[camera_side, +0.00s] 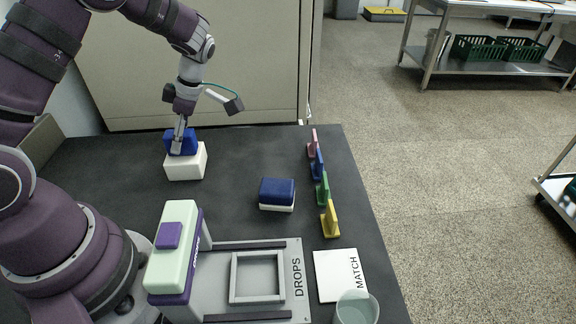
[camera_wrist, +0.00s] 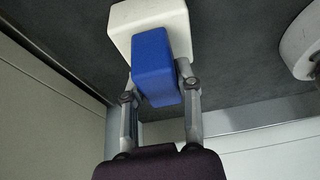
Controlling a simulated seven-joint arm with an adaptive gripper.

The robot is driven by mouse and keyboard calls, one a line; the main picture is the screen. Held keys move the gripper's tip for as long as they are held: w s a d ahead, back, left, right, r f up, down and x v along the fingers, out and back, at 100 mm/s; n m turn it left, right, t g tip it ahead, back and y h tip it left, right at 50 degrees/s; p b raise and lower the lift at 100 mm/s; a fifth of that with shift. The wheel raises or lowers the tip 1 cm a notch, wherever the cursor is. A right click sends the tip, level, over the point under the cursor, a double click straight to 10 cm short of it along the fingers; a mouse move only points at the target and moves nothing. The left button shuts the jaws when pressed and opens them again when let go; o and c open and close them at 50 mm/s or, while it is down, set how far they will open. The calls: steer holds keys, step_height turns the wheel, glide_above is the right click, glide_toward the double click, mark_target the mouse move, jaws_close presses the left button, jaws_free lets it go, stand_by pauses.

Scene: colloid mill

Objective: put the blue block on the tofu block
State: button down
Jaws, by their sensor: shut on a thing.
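The blue block (camera_side: 190,143) is between the fingers of my gripper (camera_side: 180,141), which is shut on it. In the wrist view, the blue block (camera_wrist: 153,66) sits between the two fingertips of my gripper (camera_wrist: 155,82). The white tofu block (camera_side: 187,167) stands on the dark table at the back left. The blue block is at its top, towards its back left part in the side view. The tofu block also shows in the wrist view (camera_wrist: 148,16), beyond the blue block. I cannot tell whether the two blocks touch.
A dark blue and white sponge-like block (camera_side: 277,195) lies mid-table. Several coloured stands (camera_side: 318,165) line the right edge. A machine marked DROPS (camera_side: 255,277), a MATCH card (camera_side: 340,275) and a clear cup (camera_side: 356,308) are at the front. The table between is clear.

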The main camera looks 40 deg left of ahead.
steer(key=shift+f, duration=0.1)
steer(key=c, duration=0.8)
jaws_free()
steer(key=d+r+m+t+h, duration=0.1)
steer(key=d+r+m, duration=0.15)
steer(key=r, duration=0.45)
steer(key=d+r+m+t, duration=0.1)
steer(key=d+r+m, duration=0.1)
steer(key=r+m, duration=0.35)
steer(key=s+d+r+m+t, duration=0.1)
steer(key=s+d+m+t, duration=0.1)
steer(key=m, duration=0.4)
steer(key=s+d+r+m+t+h, duration=0.1)
steer(key=s+d+m+t, duration=0.1)
steer(key=d+m, duration=0.2)
steer(key=s+d+m+t+h, duration=0.1)
steer(key=s+d+m+t, duration=0.1)
steer(key=m, duration=0.7)
steer(key=shift+s+d+r+t, duration=0.4)
steer(key=shift+s+d, duration=0.05)
